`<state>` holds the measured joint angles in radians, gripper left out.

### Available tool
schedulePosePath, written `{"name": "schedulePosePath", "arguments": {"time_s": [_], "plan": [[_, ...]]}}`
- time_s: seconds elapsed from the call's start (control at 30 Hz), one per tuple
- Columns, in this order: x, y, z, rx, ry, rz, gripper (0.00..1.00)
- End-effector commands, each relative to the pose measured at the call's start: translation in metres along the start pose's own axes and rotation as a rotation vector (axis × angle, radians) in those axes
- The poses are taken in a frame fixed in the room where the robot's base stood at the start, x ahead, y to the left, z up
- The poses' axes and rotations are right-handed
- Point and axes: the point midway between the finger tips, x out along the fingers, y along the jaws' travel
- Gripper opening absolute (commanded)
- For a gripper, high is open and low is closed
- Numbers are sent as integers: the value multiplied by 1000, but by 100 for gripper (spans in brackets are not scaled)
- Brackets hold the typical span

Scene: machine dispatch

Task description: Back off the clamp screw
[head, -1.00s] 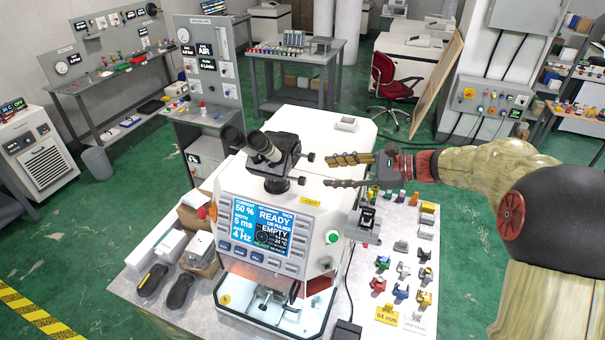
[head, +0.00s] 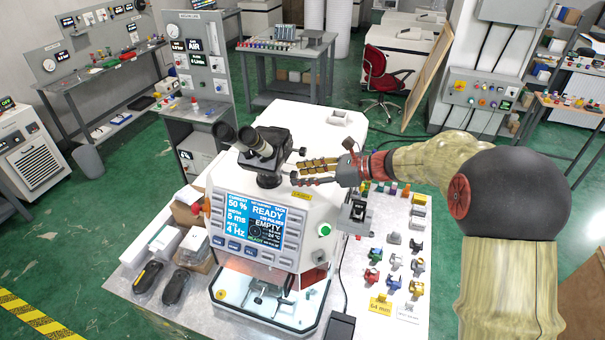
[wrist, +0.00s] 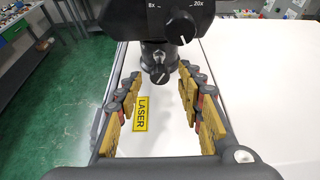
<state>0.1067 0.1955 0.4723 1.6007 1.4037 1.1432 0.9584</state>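A black binocular microscope (head: 262,150) stands on top of the white laser machine (head: 325,135). A small dark screw knob (head: 294,178) sticks out to the right from its lower collar. In the wrist view a knob with a pale mark (wrist: 160,75) faces me on the collar; it appears to be the clamp screw. My gripper (head: 303,172) points left at the collar. In the wrist view its yellow-padded fingers (wrist: 160,90) are apart, one on each side of the knob. I see no finger contact with it.
Above the collar is a zoom dial (wrist: 182,28) marked up to 20x. A yellow LASER label (wrist: 141,114) lies on the white top below the fingers. A small black display unit (head: 358,210) and several coloured clamps stand right of the machine.

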Motion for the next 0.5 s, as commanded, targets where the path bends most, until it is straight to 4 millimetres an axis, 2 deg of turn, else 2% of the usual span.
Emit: {"name": "schedulePosePath", "arguments": {"time_s": [0.33,0.5], "plan": [[5,0,0,0,1,-1,38],[5,0,0,0,1,-1,29]]}}
